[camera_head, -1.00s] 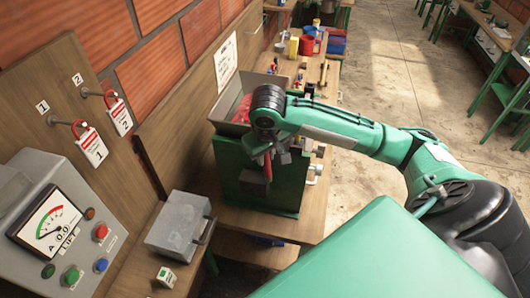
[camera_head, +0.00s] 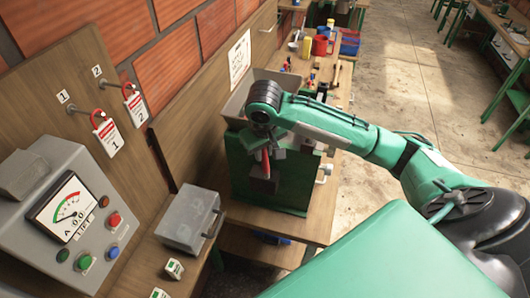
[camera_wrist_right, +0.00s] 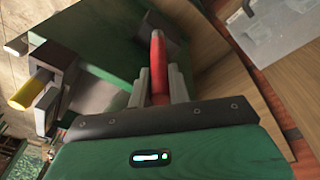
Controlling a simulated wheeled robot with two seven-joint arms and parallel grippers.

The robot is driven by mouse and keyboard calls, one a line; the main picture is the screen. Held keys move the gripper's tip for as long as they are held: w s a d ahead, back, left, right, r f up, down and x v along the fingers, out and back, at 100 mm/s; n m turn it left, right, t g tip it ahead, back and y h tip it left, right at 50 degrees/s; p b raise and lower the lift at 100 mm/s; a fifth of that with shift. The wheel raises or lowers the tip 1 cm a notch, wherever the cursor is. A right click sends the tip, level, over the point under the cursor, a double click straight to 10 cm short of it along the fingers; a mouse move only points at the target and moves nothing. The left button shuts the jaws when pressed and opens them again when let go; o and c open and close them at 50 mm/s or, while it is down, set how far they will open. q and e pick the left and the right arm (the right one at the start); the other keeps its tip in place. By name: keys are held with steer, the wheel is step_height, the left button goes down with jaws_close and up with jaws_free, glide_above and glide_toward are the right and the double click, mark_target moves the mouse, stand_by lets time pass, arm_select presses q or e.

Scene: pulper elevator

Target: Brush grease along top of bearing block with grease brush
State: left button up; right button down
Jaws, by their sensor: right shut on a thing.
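My right gripper (camera_head: 264,150) is shut on a red-handled tool, taken as the grease brush (camera_head: 265,163). It holds it in front of the upper part of a green machine (camera_head: 285,185). In the right wrist view the red handle (camera_wrist_right: 158,62) stands between the two grey fingers; the bristles are hidden. A dark block (camera_head: 262,186) on the machine's near face sits just below the brush. Another grey block (camera_wrist_right: 62,72) with a yellow-ended bar shows in the wrist view. I cannot tell which is the bearing block, or whether the brush touches anything. My left gripper is out of view.
A control box (camera_head: 75,215) with a gauge and buttons stands at the left. A grey metal case (camera_head: 190,217) lies near the machine. Locked tags (camera_head: 107,136) hang on the board. Tools and a red container (camera_head: 320,45) are on the bench behind.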

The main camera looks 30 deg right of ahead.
steer(key=shift+a, duration=0.1)
stand_by(0.3)
steer(key=shift+w+a+r, duration=0.15)
steer(key=shift+w+a, duration=0.5)
steer(key=shift+w, duration=0.1)
steer(key=shift+s+d, duration=0.1)
steer(key=shift+d, duration=0.05)
steer(key=shift+s+d+r, duration=0.1)
steer(key=shift+s+d, duration=0.5)
steer(key=shift+s, duration=0.15)
steer(key=shift+s+d+r, duration=0.1)
steer(key=shift+s+d, duration=0.55)
steer(key=shift+s, duration=0.15)
